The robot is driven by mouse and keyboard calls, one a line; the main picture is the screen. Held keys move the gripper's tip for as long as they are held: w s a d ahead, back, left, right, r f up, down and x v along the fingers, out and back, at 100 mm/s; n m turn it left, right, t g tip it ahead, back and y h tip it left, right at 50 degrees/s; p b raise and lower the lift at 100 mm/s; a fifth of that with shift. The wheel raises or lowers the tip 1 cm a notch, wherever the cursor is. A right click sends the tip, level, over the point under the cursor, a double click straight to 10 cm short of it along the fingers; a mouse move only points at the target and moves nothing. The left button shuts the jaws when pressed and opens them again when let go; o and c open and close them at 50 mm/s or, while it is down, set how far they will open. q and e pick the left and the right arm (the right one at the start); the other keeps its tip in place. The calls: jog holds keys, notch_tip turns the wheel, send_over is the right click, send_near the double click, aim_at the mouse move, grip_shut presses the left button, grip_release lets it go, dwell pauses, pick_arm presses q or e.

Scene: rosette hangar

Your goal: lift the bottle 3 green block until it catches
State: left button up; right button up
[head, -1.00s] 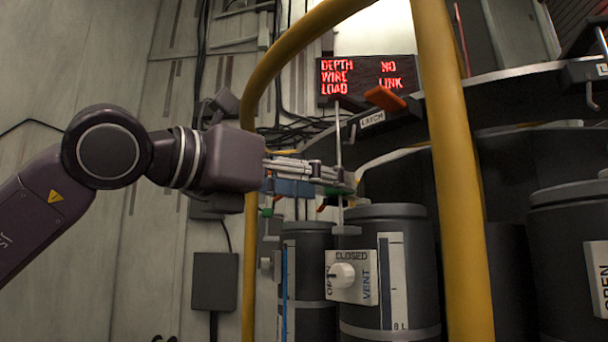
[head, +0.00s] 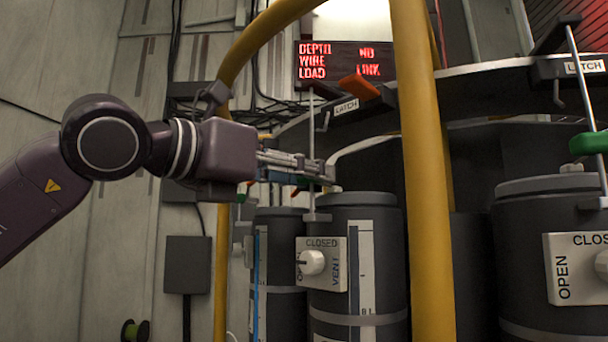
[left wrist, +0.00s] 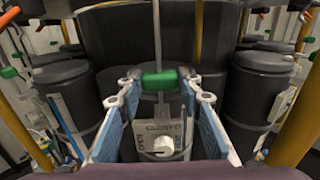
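The green block of the near bottle sits on an upright rod (head: 311,130). In the left wrist view the green block (left wrist: 160,80) lies between my left gripper's (left wrist: 160,84) fingertips, which appear to press on its two sides. In the head view my left gripper (head: 318,170) reaches in from the left at the rod, and its fingers mostly hide the block. The grey bottle (head: 357,225) stands just below, with a white valve plate (head: 322,250) and knob. A latch hook with a LATCH label (head: 346,106) is above the gripper. My right gripper is not visible.
A red-lit sign (head: 340,60) reads DEPTH NO, WIRE LINK, LOAD.

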pick_arm(q)
grip_shut()
notch_tip(320, 180, up, 10)
jog(key=p, duration=0.6)
jog(key=shift+f+p, duration=0.25)
jog(key=shift+p, duration=0.15)
dwell(0.5)
jog(key=o, duration=0.6)
grip_release()
jog(key=shift+f, duration=0.1)
jog(key=shift+o, duration=0.2)
jog(key=shift+s+a, duration=0.1)
